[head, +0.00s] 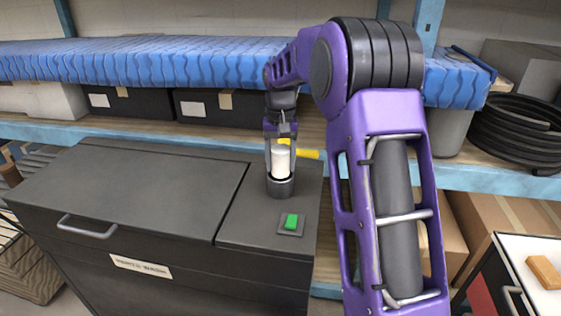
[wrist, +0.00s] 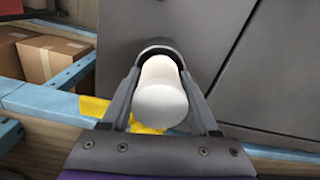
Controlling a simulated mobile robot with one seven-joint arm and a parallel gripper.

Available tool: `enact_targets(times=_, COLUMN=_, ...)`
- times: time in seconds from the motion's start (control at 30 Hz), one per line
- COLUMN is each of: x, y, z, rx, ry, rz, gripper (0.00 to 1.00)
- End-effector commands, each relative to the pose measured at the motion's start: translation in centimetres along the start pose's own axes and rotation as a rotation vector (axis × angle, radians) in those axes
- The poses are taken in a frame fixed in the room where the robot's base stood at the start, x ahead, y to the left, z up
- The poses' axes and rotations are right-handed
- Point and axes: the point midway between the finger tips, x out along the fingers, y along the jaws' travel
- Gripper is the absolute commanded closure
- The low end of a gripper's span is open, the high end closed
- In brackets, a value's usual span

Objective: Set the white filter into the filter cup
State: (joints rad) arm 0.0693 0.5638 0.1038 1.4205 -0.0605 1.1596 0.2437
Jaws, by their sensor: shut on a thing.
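The white filter (head: 280,161) is an upright white cylinder between the fingers of my gripper (head: 281,150). It also shows in the wrist view (wrist: 160,92), with a finger on each side. My gripper is shut on it. The filter cup (head: 280,187) is a dark grey round cup on the right part of the dark cabinet top. The filter's lower end is at the cup's rim, directly over or slightly inside its mouth; the exact depth is hidden. In the wrist view the cup's rim (wrist: 158,50) curves around the filter's far end.
A green button (head: 292,221) on a grey plate is in front of the cup. A yellow piece (head: 308,153) shows behind the gripper. The cabinet lid (head: 130,185) with its handle is clear.

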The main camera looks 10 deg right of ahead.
Motion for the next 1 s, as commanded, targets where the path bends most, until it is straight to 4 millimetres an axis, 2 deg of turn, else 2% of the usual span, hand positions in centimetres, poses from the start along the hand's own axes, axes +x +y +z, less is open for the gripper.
enact_targets(times=0.6, x=0.2, y=0.0, z=0.0, rx=0.000, ry=0.000, rz=0.000, gripper=0.96)
enact_targets(times=1.0, x=1.2, y=0.0, z=0.0, rx=0.000, ry=-0.001, rz=0.000, gripper=0.96)
